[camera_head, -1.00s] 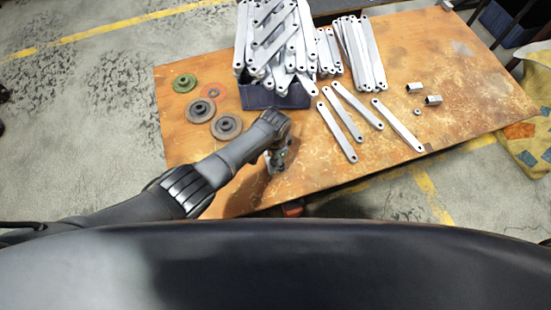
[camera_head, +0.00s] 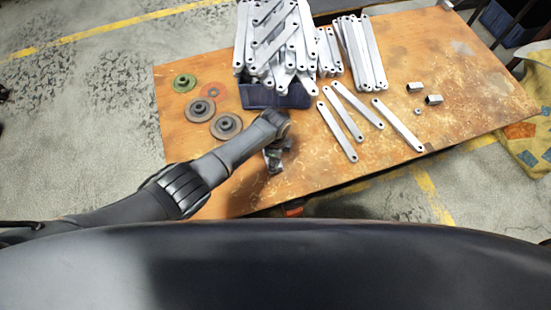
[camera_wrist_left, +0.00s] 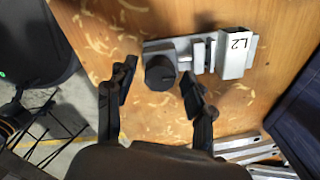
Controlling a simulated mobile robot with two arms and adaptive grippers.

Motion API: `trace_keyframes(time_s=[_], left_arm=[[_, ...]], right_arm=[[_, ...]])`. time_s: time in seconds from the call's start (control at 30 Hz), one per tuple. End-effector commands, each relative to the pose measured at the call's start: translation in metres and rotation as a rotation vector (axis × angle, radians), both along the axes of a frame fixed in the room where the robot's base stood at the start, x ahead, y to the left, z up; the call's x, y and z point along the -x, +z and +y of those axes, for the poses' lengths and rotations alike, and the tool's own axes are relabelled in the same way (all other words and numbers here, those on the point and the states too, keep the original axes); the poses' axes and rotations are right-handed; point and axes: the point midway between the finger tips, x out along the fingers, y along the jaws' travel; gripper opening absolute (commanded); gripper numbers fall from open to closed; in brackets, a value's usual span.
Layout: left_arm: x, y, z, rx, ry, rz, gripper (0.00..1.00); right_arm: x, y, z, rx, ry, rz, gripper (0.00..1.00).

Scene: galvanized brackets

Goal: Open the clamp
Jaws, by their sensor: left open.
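The clamp (camera_wrist_left: 185,50) is a grey metal fixture on the wooden table top, with a round black knob (camera_wrist_left: 160,73) at its left end. A pale block marked "L2" (camera_wrist_left: 238,52) sits at its right end. My left gripper (camera_wrist_left: 157,75) is open, with one finger on each side of the knob; I cannot tell whether they touch it. In the head view my left gripper (camera_head: 274,160) is near the table's front edge and hides most of the clamp. My right gripper is not in view.
A dark blue bin (camera_head: 275,97) piled with galvanized brackets stands behind my left gripper. Loose brackets (camera_head: 340,124) lie to its right, with small metal nuts (camera_head: 433,99) beyond. Grinding discs (camera_head: 226,126) lie to the left. The table's right front is clear.

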Motion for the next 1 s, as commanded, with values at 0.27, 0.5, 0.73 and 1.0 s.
trace_keyframes(time_s=[0.27,0.5,0.73,1.0], left_arm=[[-0.001,-0.001,0.0,-0.002,-0.334,-0.002,0.53],[-0.001,-0.001,0.0,-0.002,-0.625,-0.002,0.53],[-0.001,-0.001,0.001,-0.002,-0.88,-0.001,0.53],[0.0,0.0,0.0,-0.001,-0.945,-0.001,0.53]], right_arm=[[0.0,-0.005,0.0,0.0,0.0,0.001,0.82],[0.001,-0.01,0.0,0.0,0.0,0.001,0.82],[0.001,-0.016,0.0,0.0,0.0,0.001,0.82],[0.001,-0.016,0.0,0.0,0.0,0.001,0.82]])
